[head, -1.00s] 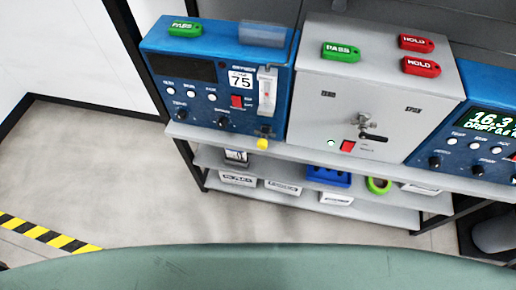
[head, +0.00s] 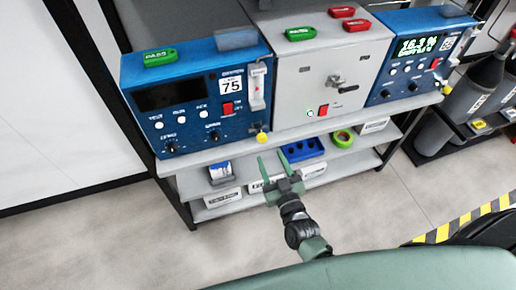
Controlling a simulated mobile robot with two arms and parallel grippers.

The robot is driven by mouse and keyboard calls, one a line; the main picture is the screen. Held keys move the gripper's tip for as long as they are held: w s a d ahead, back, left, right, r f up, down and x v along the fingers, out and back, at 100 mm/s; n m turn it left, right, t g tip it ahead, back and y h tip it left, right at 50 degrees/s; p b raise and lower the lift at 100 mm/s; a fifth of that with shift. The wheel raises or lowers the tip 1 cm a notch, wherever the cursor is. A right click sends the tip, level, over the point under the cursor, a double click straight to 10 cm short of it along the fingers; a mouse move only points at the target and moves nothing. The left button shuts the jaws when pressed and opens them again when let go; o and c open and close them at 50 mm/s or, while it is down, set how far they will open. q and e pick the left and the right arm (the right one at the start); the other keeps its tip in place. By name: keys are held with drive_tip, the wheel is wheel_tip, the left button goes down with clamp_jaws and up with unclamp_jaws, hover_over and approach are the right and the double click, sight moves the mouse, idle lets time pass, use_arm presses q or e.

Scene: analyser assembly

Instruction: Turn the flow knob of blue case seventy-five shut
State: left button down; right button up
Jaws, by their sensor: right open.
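The blue case labelled 75 (head: 190,130) stands at the left end of the upper shelf. Its front has a dark blank display, white buttons, black knobs, a red switch and a clear flow tube (head: 257,88) at the right edge. A small dark knob (head: 257,127) seems to sit under the tube, too small to tell its setting. My right gripper (head: 272,158) is open and empty, below and in front of the yellow cap, apart from the case in the picture. My left gripper is out of view.
A grey case (head: 300,85) with a black-handled valve stands right of case 75, then another blue case (head: 420,65) with a lit display. Green and red tags lie on top. The lower shelf (head: 200,212) holds boxes and a blue rack. Gas cylinders (head: 470,95) stand at right.

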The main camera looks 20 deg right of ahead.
sight(263, 140)
drive_tip(key=w, duration=0.3)
drive_tip(key=shift+d, duration=0.15)
drive_tip(key=w, duration=0.3)
drive_tip(key=shift+w+p, duration=0.3)
drive_tip(key=shift+w+a+f, duration=0.1)
drive_tip(key=shift+w+a, duration=0.1)
drive_tip(key=shift+w, duration=0.3)
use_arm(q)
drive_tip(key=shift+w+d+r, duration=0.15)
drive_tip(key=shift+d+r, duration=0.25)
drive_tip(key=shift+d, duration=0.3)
use_arm(e)
clamp_jaws()
